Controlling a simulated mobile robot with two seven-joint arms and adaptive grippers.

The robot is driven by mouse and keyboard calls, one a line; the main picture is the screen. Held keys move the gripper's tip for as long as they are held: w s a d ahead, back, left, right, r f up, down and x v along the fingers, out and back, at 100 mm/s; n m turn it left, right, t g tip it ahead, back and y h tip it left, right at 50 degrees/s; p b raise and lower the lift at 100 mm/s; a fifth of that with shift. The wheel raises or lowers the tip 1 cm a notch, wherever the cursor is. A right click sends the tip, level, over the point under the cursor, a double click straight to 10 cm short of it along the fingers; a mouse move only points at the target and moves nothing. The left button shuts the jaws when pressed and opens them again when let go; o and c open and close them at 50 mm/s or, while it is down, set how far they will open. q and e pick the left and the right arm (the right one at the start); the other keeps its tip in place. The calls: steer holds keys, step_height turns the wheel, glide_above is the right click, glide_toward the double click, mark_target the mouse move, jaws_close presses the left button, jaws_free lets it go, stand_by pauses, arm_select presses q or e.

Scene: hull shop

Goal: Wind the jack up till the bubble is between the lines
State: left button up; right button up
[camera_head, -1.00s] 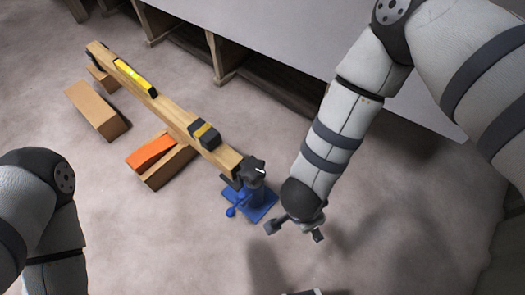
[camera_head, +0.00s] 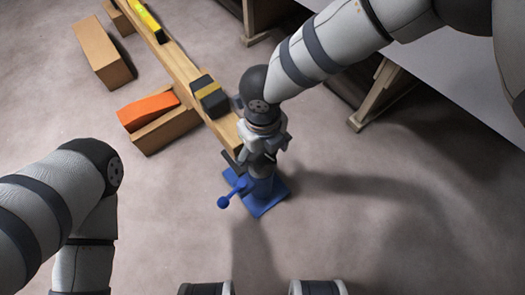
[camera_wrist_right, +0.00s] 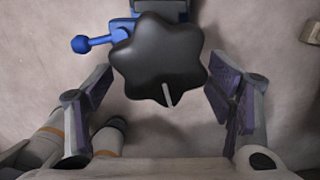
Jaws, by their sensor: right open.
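The blue jack (camera_head: 272,196) stands on the floor under the near end of the wooden beam (camera_head: 183,68). Its black star-shaped knob (camera_wrist_right: 158,58) has a pale mark on it. In the wrist view the knob sits between the spread fingers of my right gripper (camera_head: 258,160), which is open, with a gap visible on each side. In the head view this gripper is directly above the jack and hides the knob. The yellow level (camera_head: 147,20) lies on the beam, cut by the top edge; its bubble cannot be read. My left gripper is out of view.
A black and yellow block (camera_head: 210,97) rests on the beam. An orange wedge (camera_head: 147,110) lies on a wooden block (camera_head: 165,132), beside the beam. Another wooden block (camera_head: 100,55) lies farther left. Bench legs (camera_head: 380,90) stand at right. The floor in front is clear.

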steer(key=shift+f, duration=0.25)
steer(key=c, duration=0.9)
steer(key=shift+c, duration=0.2)
